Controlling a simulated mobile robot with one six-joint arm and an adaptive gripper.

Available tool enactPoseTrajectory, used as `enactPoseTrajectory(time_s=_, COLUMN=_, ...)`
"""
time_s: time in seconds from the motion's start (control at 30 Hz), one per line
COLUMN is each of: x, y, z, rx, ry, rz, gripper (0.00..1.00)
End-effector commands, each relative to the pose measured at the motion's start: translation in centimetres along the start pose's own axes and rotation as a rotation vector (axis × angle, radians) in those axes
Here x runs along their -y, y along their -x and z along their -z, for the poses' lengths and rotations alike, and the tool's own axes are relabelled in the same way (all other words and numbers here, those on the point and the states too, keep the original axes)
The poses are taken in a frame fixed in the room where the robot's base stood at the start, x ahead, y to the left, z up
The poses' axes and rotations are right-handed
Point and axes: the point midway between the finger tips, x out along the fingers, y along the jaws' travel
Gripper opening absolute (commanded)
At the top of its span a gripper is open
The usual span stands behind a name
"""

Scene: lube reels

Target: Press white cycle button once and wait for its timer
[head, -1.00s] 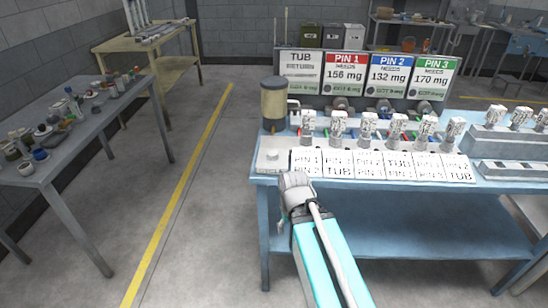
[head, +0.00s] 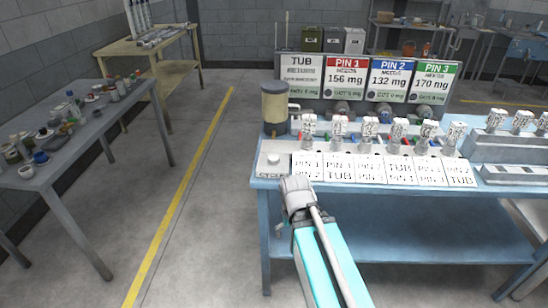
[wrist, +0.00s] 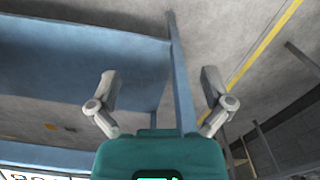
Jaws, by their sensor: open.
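The white cycle button (head: 273,158) is a small round knob on a pale box (head: 270,170) at the front left corner of the blue bench (head: 400,190). My gripper (head: 291,182) is in front of the bench's front edge, just right of and nearer than the button box, and apart from the button. In the wrist view my gripper (wrist: 158,82) has its two fingers spread wide with nothing between them. The button does not show in the wrist view. The fingertips are hard to make out in the head view.
A tan cylinder (head: 274,105) stands behind the button. Label cards (head: 385,170) and several small labelled reels (head: 368,130) fill the bench to the right. Signs for TUB (head: 300,77) and the pins stand behind. The floor left of the bench is clear up to a grey table (head: 60,170).

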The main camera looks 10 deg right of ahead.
Motion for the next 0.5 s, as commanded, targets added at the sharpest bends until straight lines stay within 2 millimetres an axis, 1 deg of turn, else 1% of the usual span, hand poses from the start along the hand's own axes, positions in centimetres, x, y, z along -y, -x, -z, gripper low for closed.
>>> enactPoseTrajectory(time_s=0.03, x=0.00, y=0.00, z=0.00, rx=0.000, ry=0.000, rz=0.000, gripper=0.93)
enactPoseTrajectory(time_s=0.07, x=0.00, y=0.00, z=0.00, rx=0.000, ry=0.000, rz=0.000, gripper=0.87)
enactPoseTrajectory(time_s=0.1, x=0.00, y=0.00, z=0.00, rx=0.000, ry=0.000, rz=0.000, gripper=0.80)
enactPoseTrajectory(time_s=0.17, x=0.00, y=0.00, z=0.00, rx=0.000, ry=0.000, rz=0.000, gripper=0.68)
enactPoseTrajectory(time_s=0.2, x=0.00, y=0.00, z=0.00, rx=0.000, ry=0.000, rz=0.000, gripper=0.61)
enactPoseTrajectory(time_s=0.37, x=0.00, y=0.00, z=0.00, rx=0.000, ry=0.000, rz=0.000, gripper=0.31)
enactPoseTrajectory(time_s=0.5, x=0.00, y=0.00, z=0.00, rx=0.000, ry=0.000, rz=0.000, gripper=0.05)
